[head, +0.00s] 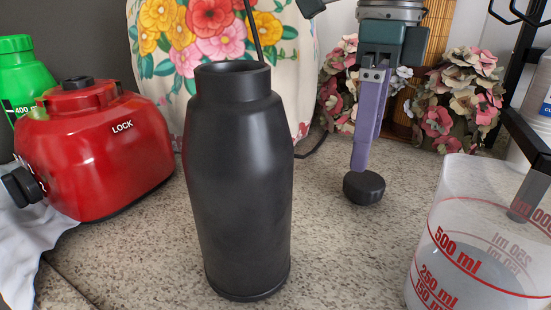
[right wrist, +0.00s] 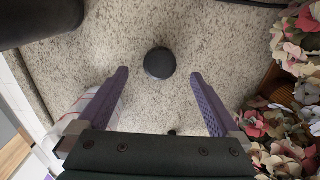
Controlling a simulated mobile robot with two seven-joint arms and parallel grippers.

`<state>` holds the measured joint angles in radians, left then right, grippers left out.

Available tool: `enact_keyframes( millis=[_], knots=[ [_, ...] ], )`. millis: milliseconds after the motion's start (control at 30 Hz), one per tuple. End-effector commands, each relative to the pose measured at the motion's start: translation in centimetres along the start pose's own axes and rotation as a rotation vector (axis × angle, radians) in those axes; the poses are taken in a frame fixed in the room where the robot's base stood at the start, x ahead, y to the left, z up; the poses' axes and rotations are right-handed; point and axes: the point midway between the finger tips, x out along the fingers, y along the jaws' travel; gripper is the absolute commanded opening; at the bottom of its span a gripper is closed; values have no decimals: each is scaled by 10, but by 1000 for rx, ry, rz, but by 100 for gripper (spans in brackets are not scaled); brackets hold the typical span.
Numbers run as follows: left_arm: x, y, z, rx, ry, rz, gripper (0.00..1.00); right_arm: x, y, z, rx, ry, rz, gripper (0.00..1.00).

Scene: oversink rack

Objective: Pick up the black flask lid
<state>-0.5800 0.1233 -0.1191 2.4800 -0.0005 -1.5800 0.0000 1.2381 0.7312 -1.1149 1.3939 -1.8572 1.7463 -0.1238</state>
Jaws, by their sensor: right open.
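The black flask lid (head: 364,187) lies on the speckled counter, to the right of the black flask (head: 240,190). The flask stands upright with its mouth uncovered. My right gripper (head: 360,165) points down just above the lid, its purple fingers seen nearly edge-on in the head view. In the right wrist view the lid (right wrist: 160,63) lies centred between the lines of the two open purple fingers (right wrist: 159,77), slightly beyond their tips. The gap between the fingers is empty. My left gripper is not in view.
A clear measuring cup (head: 470,245) with red markings stands at the front right. A red appliance (head: 100,150) marked LOCK stands on the left, by a green bottle (head: 25,80). Pink and cream flowers (head: 460,105) and a floral container (head: 215,35) line the back.

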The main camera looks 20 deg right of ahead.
Motion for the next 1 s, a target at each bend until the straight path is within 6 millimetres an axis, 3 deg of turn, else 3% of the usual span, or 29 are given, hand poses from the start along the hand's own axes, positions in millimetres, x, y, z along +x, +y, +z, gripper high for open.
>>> enact_keyframes(
  millis=[400, 667, 1000],
  knots=[
    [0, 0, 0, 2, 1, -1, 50, 53, 0, -6, -1, 1, 1, 100],
    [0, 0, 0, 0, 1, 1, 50, 55, 0, -5, -2, 0, 0, 100],
    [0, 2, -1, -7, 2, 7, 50, 54, 0, -5, -2, -1, 0, 61]
  ],
)
